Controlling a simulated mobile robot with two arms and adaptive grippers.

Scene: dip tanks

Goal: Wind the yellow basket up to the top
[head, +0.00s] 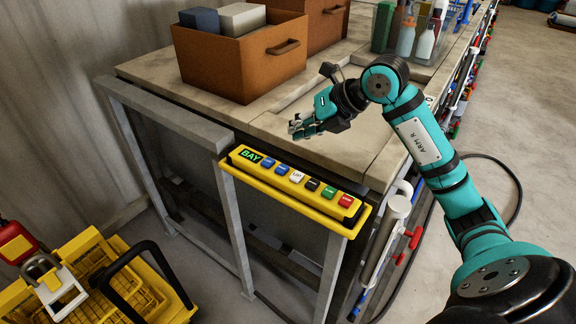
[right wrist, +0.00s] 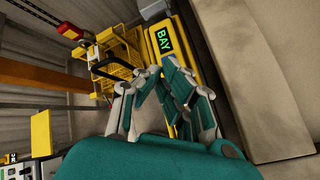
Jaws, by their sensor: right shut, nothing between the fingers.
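The yellow basket (head: 78,246) is low at the lower left of the head view, partly cut off by the frame edge. The basket also shows in the right wrist view (right wrist: 116,74), beyond my fingers. My right gripper (head: 299,127) is shut and empty, above the bench top behind the panel. My left gripper is out of view.
Brown bins (head: 235,68) stand on the bench at the back, one holding grey blocks. Bottles (head: 406,36) stand further right. A white-handled fitting (head: 399,207) with red levers is at the bench's right corner. The bench top around my gripper is clear.

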